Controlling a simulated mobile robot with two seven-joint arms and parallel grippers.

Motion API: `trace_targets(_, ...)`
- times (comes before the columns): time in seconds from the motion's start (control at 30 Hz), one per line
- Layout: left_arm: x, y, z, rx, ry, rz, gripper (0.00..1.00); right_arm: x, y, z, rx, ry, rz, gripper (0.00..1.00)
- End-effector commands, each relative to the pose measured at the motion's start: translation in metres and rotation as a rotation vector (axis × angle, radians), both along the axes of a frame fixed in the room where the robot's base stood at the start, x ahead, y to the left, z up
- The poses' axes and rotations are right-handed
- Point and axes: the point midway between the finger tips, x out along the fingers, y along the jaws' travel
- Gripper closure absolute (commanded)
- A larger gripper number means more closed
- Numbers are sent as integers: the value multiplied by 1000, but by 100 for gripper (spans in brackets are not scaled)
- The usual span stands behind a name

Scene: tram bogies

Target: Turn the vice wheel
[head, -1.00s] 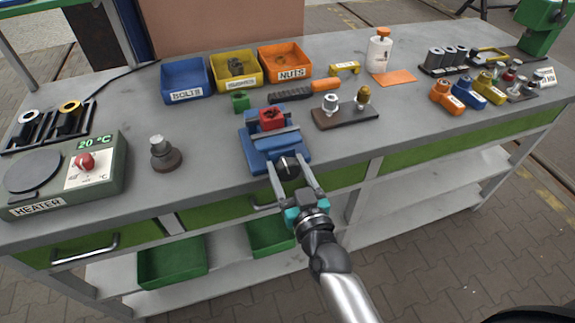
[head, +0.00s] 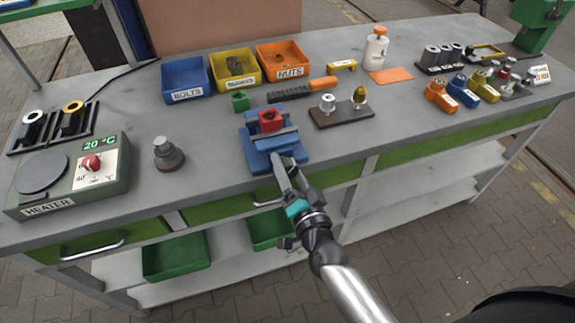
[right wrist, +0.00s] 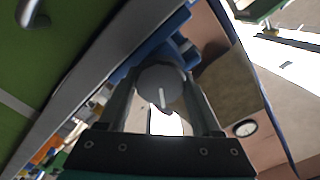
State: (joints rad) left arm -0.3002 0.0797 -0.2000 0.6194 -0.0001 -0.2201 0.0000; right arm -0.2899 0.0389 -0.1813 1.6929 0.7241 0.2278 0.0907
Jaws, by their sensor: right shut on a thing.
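The blue vice (head: 262,155) stands at the front edge of the bench with a red block (head: 270,120) between its jaws. Its round grey wheel (right wrist: 158,82) shows in the right wrist view, between my fingers, with a pale line on its face. In the head view the wheel is mostly hidden behind my fingers. My right gripper (head: 284,170) reaches up from the front and is shut on the wheel, one finger on each side of it. The gripper is rolled, so its fingers nearly overlap in the head view. My left gripper is not in view.
A grey knobbed part (head: 168,155) and the heater (head: 75,178) stand left of the vice. A brown stand (head: 342,113) is to its right, a green block (head: 240,102) behind it. Drawer handles (head: 92,246) stick out below the bench top.

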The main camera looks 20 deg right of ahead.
Motion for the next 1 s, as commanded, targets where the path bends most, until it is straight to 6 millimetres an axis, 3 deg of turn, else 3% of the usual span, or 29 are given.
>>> trace_targets(0.3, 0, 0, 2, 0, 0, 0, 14, 0, -1, 0, 98, 1, -2, 90)
trace_targets(0.77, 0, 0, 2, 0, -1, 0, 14, 0, -1, 0, 111, 1, -2, 90)
trace_targets(0.8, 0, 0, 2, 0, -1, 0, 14, 0, -1, 0, 111, 1, -2, 33)
trace_targets(1.0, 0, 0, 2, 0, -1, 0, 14, 0, -1, 0, 110, 2, -1, 11)
